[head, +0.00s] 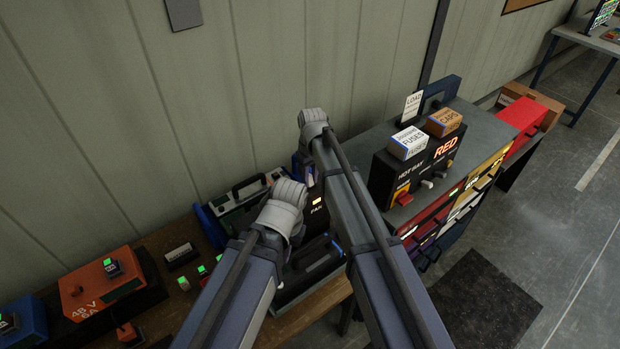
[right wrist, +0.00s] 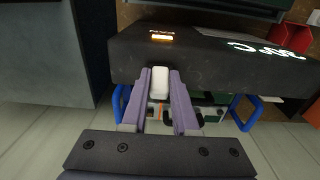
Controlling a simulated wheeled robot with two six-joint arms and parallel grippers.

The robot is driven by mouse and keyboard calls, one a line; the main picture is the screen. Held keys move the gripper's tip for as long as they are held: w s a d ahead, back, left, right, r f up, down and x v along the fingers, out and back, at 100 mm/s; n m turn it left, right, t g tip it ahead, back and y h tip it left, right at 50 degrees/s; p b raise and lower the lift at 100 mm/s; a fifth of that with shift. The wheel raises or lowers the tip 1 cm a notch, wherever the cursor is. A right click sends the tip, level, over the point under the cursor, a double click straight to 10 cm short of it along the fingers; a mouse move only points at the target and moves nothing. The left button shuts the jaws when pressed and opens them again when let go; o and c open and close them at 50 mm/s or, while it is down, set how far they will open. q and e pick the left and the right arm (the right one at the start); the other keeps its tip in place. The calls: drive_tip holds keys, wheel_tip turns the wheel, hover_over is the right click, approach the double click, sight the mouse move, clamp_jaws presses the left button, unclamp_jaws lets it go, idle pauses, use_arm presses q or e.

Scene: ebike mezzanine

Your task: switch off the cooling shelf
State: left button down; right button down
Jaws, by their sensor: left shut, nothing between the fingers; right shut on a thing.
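My right gripper (right wrist: 160,85) is shut on this lever, a finger on each side. In the head view the FAN lamp (head: 316,201) shows beside my right arm, which hides most of the box. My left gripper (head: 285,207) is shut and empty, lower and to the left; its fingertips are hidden.
A black HOT WAY box (head: 405,172) with several switches stands on a grey cabinet (head: 485,128) at right, with FUSES and CAPS boxes on top. An orange 48 V unit (head: 100,283) sits on the bench at left. A wall (head: 260,80) closes the back.

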drive_tip(key=shift+s+d+f+t+y+b, duration=0.15)
drive_tip(key=shift+s+d+t+y+b, duration=0.15)
drive_tip(key=shift+s+t+y, duration=0.4)
drive_tip(key=shift+s+d+f+t+y+b, duration=0.1)
drive_tip(key=shift+d+f+t+y+b, duration=0.1)
drive_tip(key=shift+t+y+b, duration=0.6)
drive_tip(key=t+b, duration=0.1)
drive_tip(key=b, duration=0.1)
drive_tip(key=t+y+b, duration=0.1)
drive_tip(key=t, duration=0.1)
drive_tip(key=shift+s+d+f+b, duration=0.15)
drive_tip(key=shift+s+f+b, duration=0.05)
drive_tip(key=shift+b, duration=0.2)
use_arm(q)
drive_tip(key=shift+f+b, duration=0.55)
drive_tip(key=shift+f, duration=3.05)
use_arm(e)
drive_tip(key=shift+t+y, duration=0.4)
drive_tip(key=shift+y, duration=0.1)
drive_tip(key=shift+r, duration=0.1)
drive_tip(key=c, duration=0.7)
unclamp_jaws()
drive_tip(key=shift+r, duration=0.1)
